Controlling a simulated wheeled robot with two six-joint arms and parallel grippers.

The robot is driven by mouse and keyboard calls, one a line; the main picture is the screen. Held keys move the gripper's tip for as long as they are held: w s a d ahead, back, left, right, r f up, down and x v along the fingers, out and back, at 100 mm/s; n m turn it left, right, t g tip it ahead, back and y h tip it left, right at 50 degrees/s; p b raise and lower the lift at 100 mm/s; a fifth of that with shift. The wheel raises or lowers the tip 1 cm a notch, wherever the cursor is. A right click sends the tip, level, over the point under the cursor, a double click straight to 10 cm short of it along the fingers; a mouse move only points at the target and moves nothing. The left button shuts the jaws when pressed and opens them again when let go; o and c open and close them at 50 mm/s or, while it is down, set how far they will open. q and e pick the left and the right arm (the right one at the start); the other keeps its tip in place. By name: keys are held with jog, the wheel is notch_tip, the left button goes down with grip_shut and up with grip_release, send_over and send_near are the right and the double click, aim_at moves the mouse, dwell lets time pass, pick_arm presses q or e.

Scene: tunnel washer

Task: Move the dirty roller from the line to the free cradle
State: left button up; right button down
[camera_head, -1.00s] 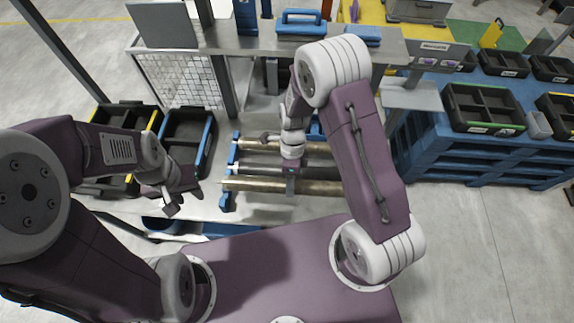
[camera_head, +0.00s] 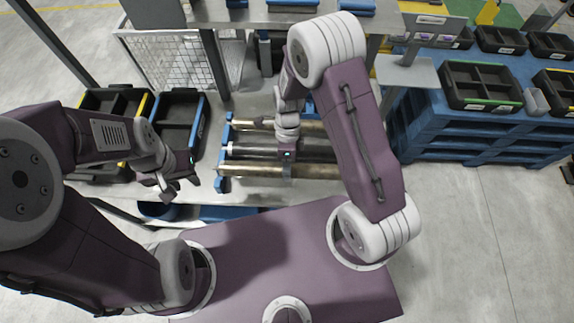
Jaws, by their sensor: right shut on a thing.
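Three long rollers lie side by side across a blue-ended rack (camera_head: 222,184) on the grey bench. The back roller (camera_head: 252,124) is tan, the middle one (camera_head: 250,148) is grey metal, and the front one (camera_head: 247,169) is tan-brown. My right gripper (camera_head: 288,169) reaches down and is shut on the front roller near its middle, hiding part of it. I cannot tell whether that roller is clear of its supports. My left gripper (camera_head: 178,187) hangs left of the rack, apart from the rollers; its jaws are too small to read. I cannot tell which cradle is free.
Black and blue bins (camera_head: 177,118) stand left of the rack. A wire mesh panel (camera_head: 170,62) and a post stand behind them. At right, a blue pallet stack (camera_head: 445,134) carries black trays (camera_head: 480,86). The floor at the lower right is clear.

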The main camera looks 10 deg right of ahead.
jog(key=shift+f+b, duration=2.55)
jog(key=shift+a+r+p, duration=0.1)
jog(key=shift+a+p, duration=0.05)
jog(key=shift+p, duration=0.25)
jog(key=shift+f+b, duration=0.5)
jog(key=shift+f, duration=0.5)
jog(key=c, duration=0.7)
grip_release()
jog(key=shift+o, duration=0.2)
